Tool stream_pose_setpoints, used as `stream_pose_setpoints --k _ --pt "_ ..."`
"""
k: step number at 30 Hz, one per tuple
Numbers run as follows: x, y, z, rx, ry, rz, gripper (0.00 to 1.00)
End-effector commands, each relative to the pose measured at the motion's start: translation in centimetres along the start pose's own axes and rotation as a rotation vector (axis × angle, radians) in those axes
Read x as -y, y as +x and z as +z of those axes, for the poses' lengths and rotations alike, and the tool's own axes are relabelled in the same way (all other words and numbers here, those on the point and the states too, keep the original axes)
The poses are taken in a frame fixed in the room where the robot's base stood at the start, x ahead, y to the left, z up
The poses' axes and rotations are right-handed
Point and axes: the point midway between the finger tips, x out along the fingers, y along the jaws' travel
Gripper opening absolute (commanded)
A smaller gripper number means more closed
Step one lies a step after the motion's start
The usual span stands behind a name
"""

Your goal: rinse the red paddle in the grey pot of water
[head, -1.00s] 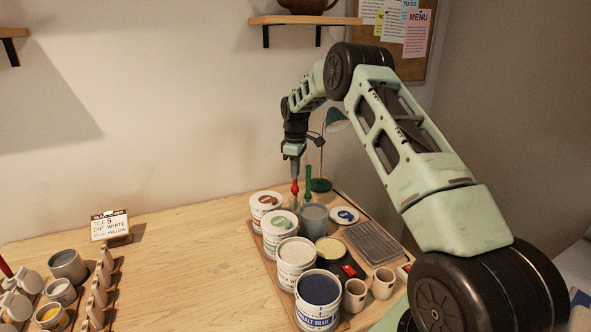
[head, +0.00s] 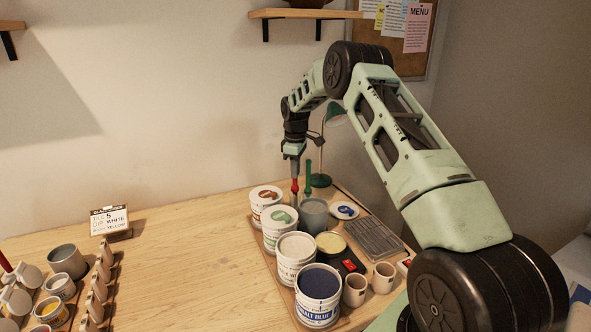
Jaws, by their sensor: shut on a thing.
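My gripper (head: 293,154) points down over the far part of the tray and is shut on the red paddle (head: 295,186). The paddle hangs roughly upright, red handle up. Its lower end is at the left side of the grey pot (head: 315,216), close to the white tub with the green label. I cannot tell whether that end is inside the pot's rim or beside it. The water surface is too small to make out clearly. A green-handled tool (head: 308,177) stands upright at the back of the pot; its lower end is hidden.
Crowded around the pot are an orange-label tub (head: 266,200), a green-label tub (head: 279,229), a white tub (head: 295,255) and a blue tub (head: 318,296). A green lamp (head: 336,114) stands behind. The table's middle (head: 190,265) is clear.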

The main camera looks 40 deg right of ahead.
Motion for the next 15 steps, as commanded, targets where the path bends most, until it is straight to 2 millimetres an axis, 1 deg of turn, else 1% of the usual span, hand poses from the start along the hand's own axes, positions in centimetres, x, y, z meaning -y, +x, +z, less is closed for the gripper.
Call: stream_pose_setpoints --k 15 --pt "-0.01 0.97 0.00 0.000 0.000 0.000 0.00"
